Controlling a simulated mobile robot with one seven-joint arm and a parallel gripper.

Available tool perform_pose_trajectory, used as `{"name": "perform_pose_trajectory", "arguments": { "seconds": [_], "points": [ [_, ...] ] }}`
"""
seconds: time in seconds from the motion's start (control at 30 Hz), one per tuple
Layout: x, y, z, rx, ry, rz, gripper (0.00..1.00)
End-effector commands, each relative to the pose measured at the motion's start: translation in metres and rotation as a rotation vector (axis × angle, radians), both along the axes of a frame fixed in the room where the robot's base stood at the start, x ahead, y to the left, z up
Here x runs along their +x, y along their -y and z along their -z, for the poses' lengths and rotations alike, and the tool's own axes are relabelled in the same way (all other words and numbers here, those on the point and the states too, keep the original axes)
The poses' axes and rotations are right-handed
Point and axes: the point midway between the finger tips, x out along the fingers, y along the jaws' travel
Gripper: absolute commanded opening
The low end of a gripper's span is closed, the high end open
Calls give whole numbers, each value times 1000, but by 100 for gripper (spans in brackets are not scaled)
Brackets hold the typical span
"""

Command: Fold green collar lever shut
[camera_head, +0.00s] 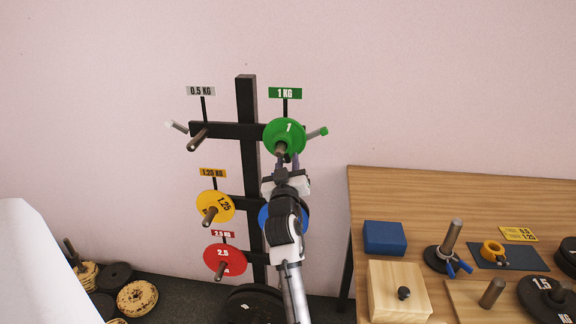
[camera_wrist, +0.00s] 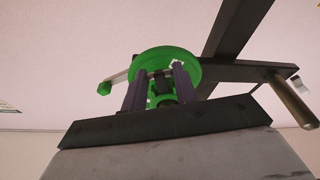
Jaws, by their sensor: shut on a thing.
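The green 1 kg plate (camera_head: 285,133) hangs on the upper right peg of the black rack; it also shows in the wrist view (camera_wrist: 190,68). A grey lever with a green tip (camera_head: 323,131) sticks out to its right, angled up and away from the plate. In the wrist view the green tip (camera_wrist: 104,88) is on the left. My gripper (camera_head: 287,158) is just in front of and below the plate. Its two dark fingers (camera_wrist: 160,74) stand around a small green part (camera_wrist: 161,98), seemingly the collar, and are shut on it. The fingers partly hide this part.
A matching lever with a pale tip (camera_head: 170,124) is beside the empty 0.5 kg peg (camera_head: 198,140). Yellow (camera_head: 211,206), red (camera_head: 221,261) and blue (camera_head: 265,217) plates hang below. A wooden table (camera_head: 450,195) with blocks and pegs stands right. The wall above is clear.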

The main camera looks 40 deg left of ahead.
Motion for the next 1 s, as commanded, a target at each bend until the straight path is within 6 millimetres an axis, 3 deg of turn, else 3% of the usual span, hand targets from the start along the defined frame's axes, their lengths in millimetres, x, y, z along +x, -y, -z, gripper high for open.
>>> {"name": "perform_pose_trajectory", "arguments": {
  "seconds": [1.0],
  "points": [
    [1,-3,-9,4,5,0,19]
  ]
}}
